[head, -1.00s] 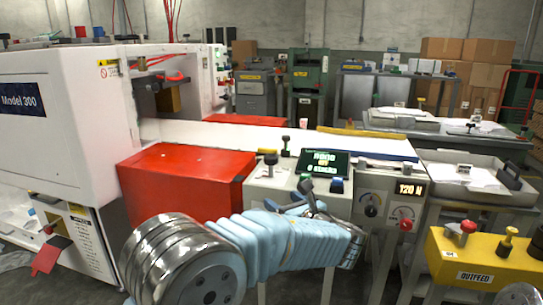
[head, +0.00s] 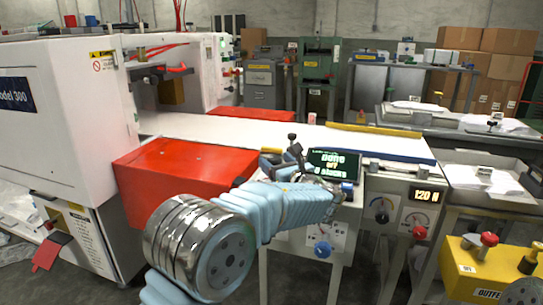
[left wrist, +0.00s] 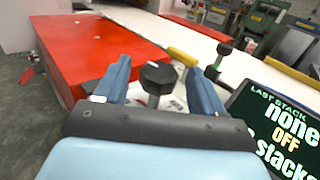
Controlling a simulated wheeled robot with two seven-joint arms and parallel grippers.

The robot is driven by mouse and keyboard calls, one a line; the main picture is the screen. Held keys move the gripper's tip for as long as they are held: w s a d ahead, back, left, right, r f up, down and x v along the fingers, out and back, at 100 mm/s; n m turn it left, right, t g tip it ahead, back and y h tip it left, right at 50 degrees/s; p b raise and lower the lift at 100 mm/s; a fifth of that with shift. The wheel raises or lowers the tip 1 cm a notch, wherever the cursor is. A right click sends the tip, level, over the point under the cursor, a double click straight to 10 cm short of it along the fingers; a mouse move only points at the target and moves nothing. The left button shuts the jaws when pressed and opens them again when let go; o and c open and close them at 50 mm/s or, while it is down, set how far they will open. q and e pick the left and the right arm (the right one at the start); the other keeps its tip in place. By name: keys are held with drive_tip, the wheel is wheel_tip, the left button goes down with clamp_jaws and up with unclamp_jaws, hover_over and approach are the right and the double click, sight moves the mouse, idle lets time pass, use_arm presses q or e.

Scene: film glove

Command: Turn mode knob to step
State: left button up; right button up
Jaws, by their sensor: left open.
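A black knob (left wrist: 158,77) with a white mark stands on the panel beside the display, seen in the left wrist view between my open left fingers. It looks apart from both fingers; I cannot tell its setting. My left gripper (left wrist: 157,72) reaches over the panel and also shows in the head view (head: 283,157), where it hides the knob. The dark display (left wrist: 278,130) right of the gripper reads "LAST STACK none OFF" and a stacks line. It also shows in the head view (head: 333,165).
A green-stemmed lever with a black top (left wrist: 219,60) stands close to the right finger. A red box (head: 185,175) lies left of the gripper. A blue knob (head: 322,249) and a red knob (head: 419,232) are on the front panels. A yellow outfeed box (head: 490,265) is at right.

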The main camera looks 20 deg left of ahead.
sight(271, 158)
use_arm(q)
drive_tip(key=shift+x, duration=1.85)
drive_tip(key=c, duration=1)
